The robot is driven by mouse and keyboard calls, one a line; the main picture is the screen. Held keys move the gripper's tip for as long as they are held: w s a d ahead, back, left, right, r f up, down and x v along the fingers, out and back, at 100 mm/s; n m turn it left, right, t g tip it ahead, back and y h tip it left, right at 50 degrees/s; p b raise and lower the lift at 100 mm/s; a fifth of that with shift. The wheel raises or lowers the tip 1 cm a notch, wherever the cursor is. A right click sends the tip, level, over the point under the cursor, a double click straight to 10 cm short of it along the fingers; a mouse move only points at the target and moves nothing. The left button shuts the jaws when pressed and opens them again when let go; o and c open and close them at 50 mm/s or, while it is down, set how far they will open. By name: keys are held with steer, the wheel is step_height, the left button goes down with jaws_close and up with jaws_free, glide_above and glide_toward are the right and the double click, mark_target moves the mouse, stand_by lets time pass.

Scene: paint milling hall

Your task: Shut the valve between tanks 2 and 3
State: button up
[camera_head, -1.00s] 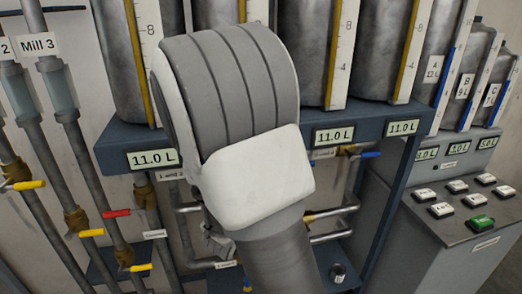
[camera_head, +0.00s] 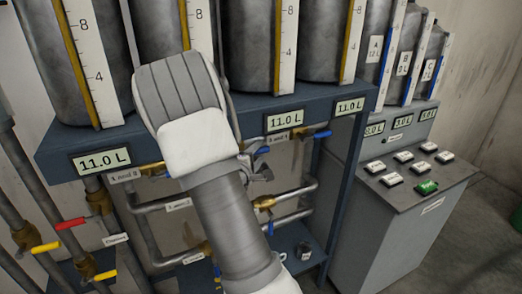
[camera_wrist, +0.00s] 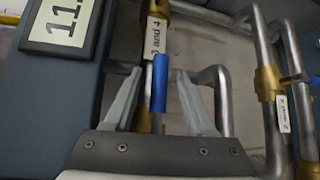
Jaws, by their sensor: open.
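In the wrist view, a blue valve handle (camera_wrist: 159,84) lies between the fingers of my open gripper (camera_wrist: 158,74), with gaps on both sides. A brass valve body (camera_wrist: 144,118) shows partly behind it. A label reading "3 and 4" (camera_wrist: 155,38) sits just beyond the handle's tip. In the head view, my gripper (camera_head: 258,170) is under the tank shelf, close by this blue handle (camera_head: 262,150), which is left of the label (camera_head: 277,138). No label reading "2 and 3" is legible; my arm hides part of that row.
Another blue handle (camera_head: 320,133) is to the right. Pipes (camera_head: 295,192) and a brass valve (camera_head: 264,202) are below my gripper. The shelf (camera_head: 225,110) with 11.0 L displays (camera_head: 285,120) is just above. A button console (camera_head: 405,180) stands at right.

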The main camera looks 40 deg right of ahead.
steer(key=shift+x, duration=1.3)
jaws_close()
stand_by(0.5)
